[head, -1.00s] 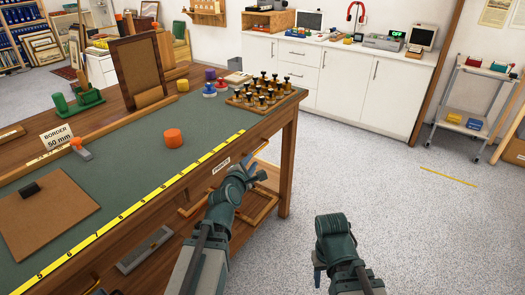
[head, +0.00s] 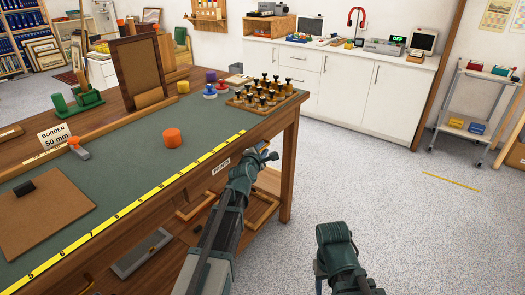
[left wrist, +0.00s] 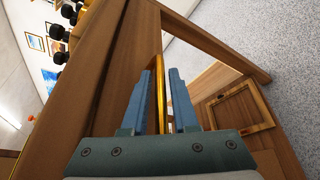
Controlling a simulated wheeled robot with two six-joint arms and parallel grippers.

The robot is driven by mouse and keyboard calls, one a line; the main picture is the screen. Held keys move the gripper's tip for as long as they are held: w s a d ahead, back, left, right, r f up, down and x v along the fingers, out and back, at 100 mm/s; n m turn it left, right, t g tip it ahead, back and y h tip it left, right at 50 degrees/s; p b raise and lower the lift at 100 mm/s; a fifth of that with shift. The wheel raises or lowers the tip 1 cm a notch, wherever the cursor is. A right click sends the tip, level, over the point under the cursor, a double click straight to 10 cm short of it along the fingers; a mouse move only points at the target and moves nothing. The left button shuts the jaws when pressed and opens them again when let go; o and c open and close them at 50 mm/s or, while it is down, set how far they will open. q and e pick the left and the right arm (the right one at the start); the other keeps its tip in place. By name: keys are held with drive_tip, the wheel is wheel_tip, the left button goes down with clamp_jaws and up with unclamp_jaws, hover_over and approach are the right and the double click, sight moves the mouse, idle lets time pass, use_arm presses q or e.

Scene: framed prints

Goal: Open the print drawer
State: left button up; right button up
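The print drawer, with a white "PRINTS" label (head: 221,166), is in the apron of the wooden bench and looks shut in the head view. Its long brass handle (left wrist: 159,75) shows in the left wrist view, running between the two blue fingers of my left gripper (left wrist: 160,85). These fingers are apart, one on each side of the handle, with small gaps visible. In the head view my left gripper (head: 264,153) is at the bench's front edge, and its arm hides part of the drawer front. My right gripper (head: 318,272) hangs low over the floor, its fingers mostly hidden.
The green-topped bench (head: 130,170) carries a yellow ruler strip (head: 150,196), an orange puck (head: 172,138) and a rack of dark knobs (head: 266,95). Below, framed prints (head: 262,209) lie on a lower shelf.

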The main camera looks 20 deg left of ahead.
use_arm(q)
clamp_jaws()
idle(1.5)
